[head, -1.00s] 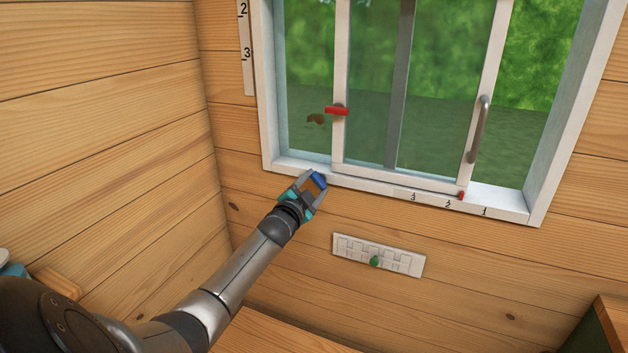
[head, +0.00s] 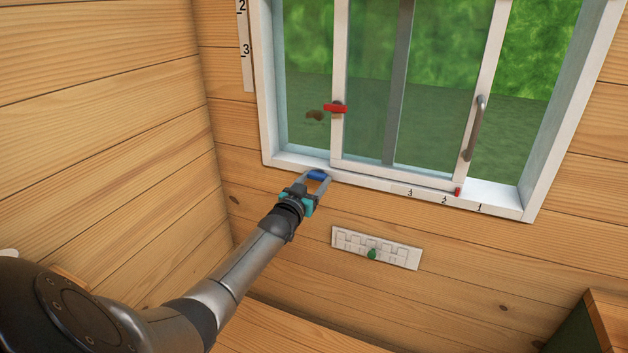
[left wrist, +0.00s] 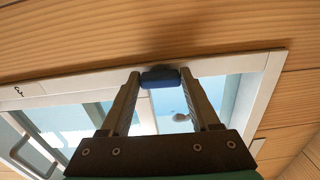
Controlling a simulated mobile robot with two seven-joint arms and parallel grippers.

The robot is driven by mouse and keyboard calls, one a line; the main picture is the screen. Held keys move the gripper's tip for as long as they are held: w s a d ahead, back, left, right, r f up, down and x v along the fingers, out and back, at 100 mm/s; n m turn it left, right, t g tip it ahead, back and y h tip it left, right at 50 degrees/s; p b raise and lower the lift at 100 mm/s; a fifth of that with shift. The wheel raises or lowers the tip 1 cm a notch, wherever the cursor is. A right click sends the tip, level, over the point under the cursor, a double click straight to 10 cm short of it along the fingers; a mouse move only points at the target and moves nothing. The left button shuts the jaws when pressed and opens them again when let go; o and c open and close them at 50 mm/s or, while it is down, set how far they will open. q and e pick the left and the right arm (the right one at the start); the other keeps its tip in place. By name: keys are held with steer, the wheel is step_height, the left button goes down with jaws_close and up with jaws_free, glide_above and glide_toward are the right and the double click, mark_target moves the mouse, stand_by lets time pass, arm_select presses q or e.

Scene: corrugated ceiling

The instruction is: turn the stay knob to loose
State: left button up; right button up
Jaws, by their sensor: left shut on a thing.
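The blue knob (head: 317,174), which I take to be the stay knob, sits at the lower left of the window frame. It lies about level, along the bottom rail. My left gripper (head: 317,178) reaches it from below, with one finger at each end of the knob. In the left wrist view the blue knob (left wrist: 160,78) is held between the two fingertips, against the white frame. The gripper is shut on it. The knob's mounting is hidden, and I see no loose or tight marking. My right gripper is not in view.
The sliding window sash (head: 340,80) has a red latch (head: 335,108) and a grey pull handle (head: 475,128). A numbered scale (head: 445,197) runs along the sill. Below is a slotted white plate (head: 400,252) with a green knob (head: 372,254). A wooden wall stands close at left.

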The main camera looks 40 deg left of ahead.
arm_select(q)
steer(key=shift+n, duration=0.4)
steer(key=o, duration=1.4)
steer(key=shift+c, duration=0.2)
steer(key=shift+s, duration=0.1)
steer(key=shift+s+d+p, duration=0.3)
steer(key=shift+s+p, duration=0.05)
steer(key=shift+s, duration=0.25)
steer(key=p+v, duration=0.2)
steer(key=v, duration=1.1)
steer(key=shift+s, duration=0.35)
